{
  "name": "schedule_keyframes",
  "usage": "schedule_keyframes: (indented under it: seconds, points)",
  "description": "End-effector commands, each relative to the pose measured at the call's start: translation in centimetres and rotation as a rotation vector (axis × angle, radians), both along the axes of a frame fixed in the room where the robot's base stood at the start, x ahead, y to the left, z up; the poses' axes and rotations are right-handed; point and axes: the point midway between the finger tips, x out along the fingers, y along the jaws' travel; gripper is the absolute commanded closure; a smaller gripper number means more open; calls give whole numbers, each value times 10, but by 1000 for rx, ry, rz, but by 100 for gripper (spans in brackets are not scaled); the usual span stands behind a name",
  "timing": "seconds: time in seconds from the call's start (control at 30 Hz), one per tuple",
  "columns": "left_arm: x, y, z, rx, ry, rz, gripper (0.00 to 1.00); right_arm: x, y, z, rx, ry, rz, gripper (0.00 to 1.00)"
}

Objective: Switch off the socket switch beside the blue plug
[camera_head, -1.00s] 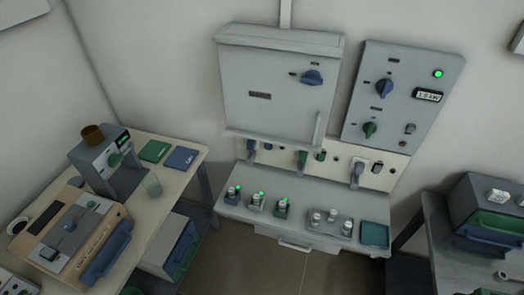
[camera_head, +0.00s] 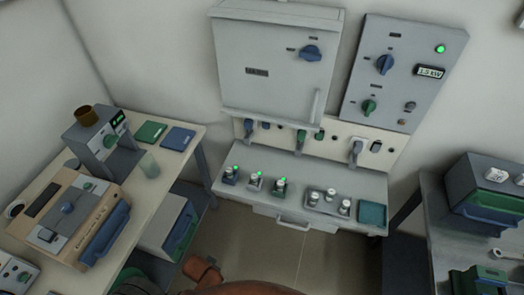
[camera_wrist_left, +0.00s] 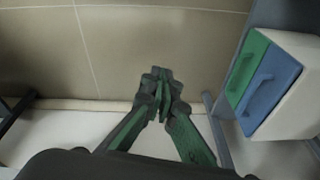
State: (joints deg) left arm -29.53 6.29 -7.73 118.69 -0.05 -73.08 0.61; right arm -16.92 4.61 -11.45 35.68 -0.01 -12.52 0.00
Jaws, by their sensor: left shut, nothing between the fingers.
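A pale socket strip (camera_head: 338,142) runs along the wall under the grey cabinet. A dark grey-blue plug (camera_head: 248,127) sits at its left end, with a small dark blue part (camera_head: 265,125) beside it that may be a switch. A green plug (camera_head: 301,139) is in the middle, with a green piece (camera_head: 319,134) beside it. A grey-blue plug (camera_head: 356,150) is at the right, with a dark rocker-like switch (camera_head: 376,146) beside it. Switch positions are too small to read. My left gripper (camera_wrist_left: 161,75) is shut and empty above the floor. My right gripper is not in view.
A shelf below the strip holds several small devices with green lights (camera_head: 255,182), a grey tray (camera_head: 328,205) and a teal tray (camera_head: 373,214). A control panel (camera_head: 400,75) hangs at upper right. Side tables (camera_head: 188,150) flank the open floor (camera_head: 290,250).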

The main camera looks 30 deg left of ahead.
Motion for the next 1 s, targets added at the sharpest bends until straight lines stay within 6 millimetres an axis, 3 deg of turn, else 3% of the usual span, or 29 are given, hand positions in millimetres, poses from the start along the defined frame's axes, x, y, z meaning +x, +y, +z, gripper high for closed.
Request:
schedule_keyframes:
  seconds: [0.17, 0.27, 0.4, 0.77, 1.0]
  points:
    - [19, 4, 50, -1, -67, 51, 100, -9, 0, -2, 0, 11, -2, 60]
    - [44, 10, 81, -16, -155, 131, 100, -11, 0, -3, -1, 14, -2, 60]
    - [92, 19, 107, -62, -308, 278, 100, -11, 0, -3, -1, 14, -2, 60]
    - [225, 40, 156, -302, -719, 647, 100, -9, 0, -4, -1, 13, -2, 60]
    - [338, 47, 216, -711, -1075, 925, 100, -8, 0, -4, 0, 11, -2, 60]
